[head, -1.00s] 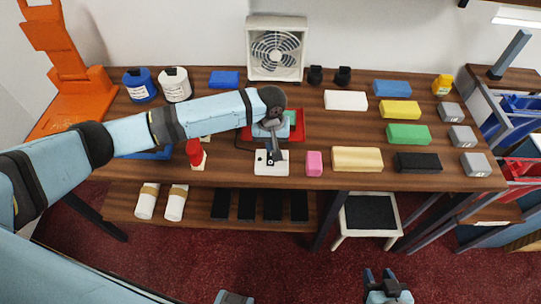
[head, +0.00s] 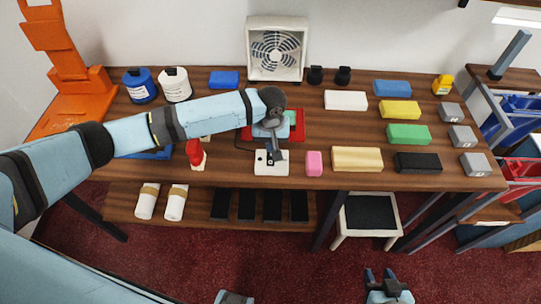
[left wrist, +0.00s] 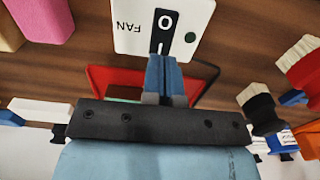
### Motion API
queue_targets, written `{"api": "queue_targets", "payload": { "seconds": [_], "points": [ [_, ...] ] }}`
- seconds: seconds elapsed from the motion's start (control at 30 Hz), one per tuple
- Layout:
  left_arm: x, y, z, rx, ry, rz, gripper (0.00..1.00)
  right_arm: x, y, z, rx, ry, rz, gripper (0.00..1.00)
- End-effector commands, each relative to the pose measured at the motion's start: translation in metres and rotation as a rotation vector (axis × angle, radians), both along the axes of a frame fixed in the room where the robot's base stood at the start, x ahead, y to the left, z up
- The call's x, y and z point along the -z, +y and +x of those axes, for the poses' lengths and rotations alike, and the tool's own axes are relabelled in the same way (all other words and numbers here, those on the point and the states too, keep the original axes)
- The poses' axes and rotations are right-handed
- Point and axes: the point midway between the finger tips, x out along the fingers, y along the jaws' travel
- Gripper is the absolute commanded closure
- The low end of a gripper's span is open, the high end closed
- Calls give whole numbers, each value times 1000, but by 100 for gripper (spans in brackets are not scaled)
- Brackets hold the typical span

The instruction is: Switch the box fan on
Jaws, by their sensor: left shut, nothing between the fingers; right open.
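The white box fan (head: 277,50) stands upright at the back of the counter against the wall. Its switch box (head: 271,169) is a white plate near the front edge; in the left wrist view the plate (left wrist: 130,28) reads FAN. It has a black rocker (left wrist: 163,32) marked O and I, and a dark green dot beside it. My left gripper (head: 276,155) points down, shut and empty, with its fingertips (left wrist: 167,60) at the I end of the rocker. I cannot tell if they touch it. My right gripper (head: 388,284) is open, low at the bottom of the head view.
A red tray (head: 297,133) lies behind the switch box, partly under my left arm. A red-handled brush (head: 195,153) is left of the box, a pink block (head: 314,164) right of it. Several coloured blocks fill the right side. A dark cable runs beside the box.

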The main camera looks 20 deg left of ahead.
Motion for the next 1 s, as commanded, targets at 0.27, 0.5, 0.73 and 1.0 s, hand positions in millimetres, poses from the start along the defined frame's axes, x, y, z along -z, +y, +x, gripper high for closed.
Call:
{"api": "queue_targets", "payload": {
  "seconds": [0.27, 0.5, 0.73, 1.0],
  "points": [
    [4, 0, 0, 0, 0, 0, 100, 1, 0, 0, 0, 0, 0, 57],
    [8, 0, 0, 0, 0, -1, 100, 1, 0, 0, 0, 0, 0, 57],
    [11, 0, 0, 0, 1, -1, 100, 0, 0, 0, 0, -2, 1, 57],
    [16, 0, 0, 0, 1, 0, 100, 0, 1, 1, -1, -3, 1, 57]
  ]
}}
